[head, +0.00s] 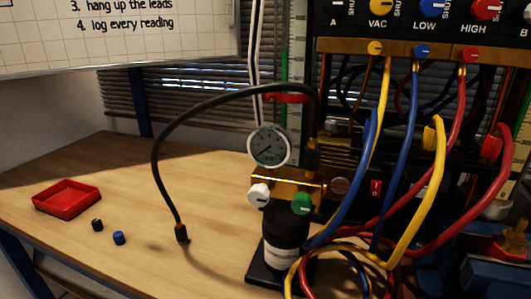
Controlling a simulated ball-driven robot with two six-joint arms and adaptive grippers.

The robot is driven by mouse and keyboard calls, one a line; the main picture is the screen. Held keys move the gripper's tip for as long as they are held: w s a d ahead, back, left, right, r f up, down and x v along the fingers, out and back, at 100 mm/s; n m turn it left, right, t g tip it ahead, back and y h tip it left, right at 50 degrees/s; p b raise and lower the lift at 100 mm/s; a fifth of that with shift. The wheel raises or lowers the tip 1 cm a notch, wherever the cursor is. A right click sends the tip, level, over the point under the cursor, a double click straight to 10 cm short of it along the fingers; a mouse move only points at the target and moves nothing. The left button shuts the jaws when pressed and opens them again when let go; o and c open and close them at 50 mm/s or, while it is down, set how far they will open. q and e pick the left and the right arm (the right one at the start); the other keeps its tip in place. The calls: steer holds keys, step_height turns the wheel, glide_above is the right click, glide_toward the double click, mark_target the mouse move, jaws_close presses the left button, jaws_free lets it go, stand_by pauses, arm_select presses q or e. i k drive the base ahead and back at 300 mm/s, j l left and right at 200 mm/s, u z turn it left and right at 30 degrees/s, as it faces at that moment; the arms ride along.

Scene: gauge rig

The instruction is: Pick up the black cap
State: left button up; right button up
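The black cap (97,225) is a small dark piece lying on the wooden table at the left, just in front of the red tray. A blue cap (119,238) of similar size lies close to its right, apart from it. Neither of my grippers is in the head view. Nothing covers the black cap.
A shallow red tray (67,197) sits near the table's left edge. A black hose (157,150) arches from the gauge rig to an end fitting (181,234) above or on the table. The gauge (269,147), black bottle (286,233) and coloured hoses (440,180) crowd the right.

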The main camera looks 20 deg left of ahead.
mark_target(97, 224)
steer(key=u, duration=1.6)
steer(key=z, duration=2.45)
steer(key=l+u, duration=0.1)
steer(key=u, duration=3.15)
